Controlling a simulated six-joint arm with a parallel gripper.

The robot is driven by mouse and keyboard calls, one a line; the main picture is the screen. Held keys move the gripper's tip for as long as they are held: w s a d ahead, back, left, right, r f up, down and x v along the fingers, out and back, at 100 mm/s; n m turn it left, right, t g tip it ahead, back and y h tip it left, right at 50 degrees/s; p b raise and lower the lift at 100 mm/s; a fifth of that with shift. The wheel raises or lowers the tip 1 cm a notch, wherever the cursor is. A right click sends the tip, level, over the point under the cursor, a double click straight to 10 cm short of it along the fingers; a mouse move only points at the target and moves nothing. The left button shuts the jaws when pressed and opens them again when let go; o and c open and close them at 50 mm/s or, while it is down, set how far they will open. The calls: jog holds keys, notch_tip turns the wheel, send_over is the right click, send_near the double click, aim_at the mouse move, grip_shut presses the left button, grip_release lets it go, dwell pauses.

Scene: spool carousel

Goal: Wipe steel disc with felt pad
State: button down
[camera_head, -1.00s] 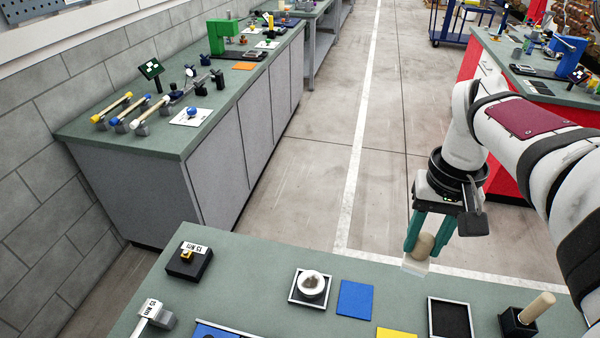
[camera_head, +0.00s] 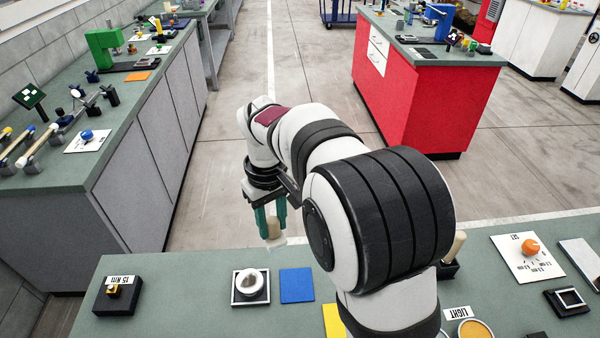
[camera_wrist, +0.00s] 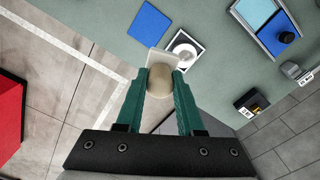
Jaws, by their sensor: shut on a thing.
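The steel disc (camera_head: 250,281) is a round, shiny piece in a square light-rimmed holder on the green bench. It also shows in the wrist view (camera_wrist: 184,50), just beyond and right of my fingertips. My gripper (camera_head: 271,222) has teal fingers shut on the tan rounded grip of the felt pad (camera_head: 277,241). The pad has a pale, flat base and also shows in the wrist view (camera_wrist: 155,62). It is held in the air behind the disc, slightly to its right in the head view, apart from it. The pad's underside is hidden.
A blue square (camera_head: 296,286) lies right of the disc, and a yellow one (camera_head: 333,320) is partly behind my arm. A black block labelled 15 Nm (camera_head: 117,295) stands left. A card with an orange knob (camera_head: 530,247) lies right. My arm hides the bench middle.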

jog(key=shift+w+a+f+n, duration=0.1)
jog(key=shift+a+f+n, duration=0.4)
jog(key=shift+a+f, duration=1.15)
jog(key=shift+w+a+f+n, duration=0.15)
jog(key=shift+a+f+n, duration=0.4)
jog(key=shift+f, duration=2.05)
jog(key=shift+w+a+f+n, duration=0.1)
jog(key=shift+a+f+n, duration=0.35)
jog(key=shift+a+f, duration=1.2)
jog(key=shift+s+d+f, duration=0.5)
jog(key=shift+s+f, duration=0.2)
jog(key=shift+s, duration=1.1)
jog(key=shift+w, duration=1.9)
notch_tip(320, 180, up, 8)
jog(key=shift+s, duration=0.1)
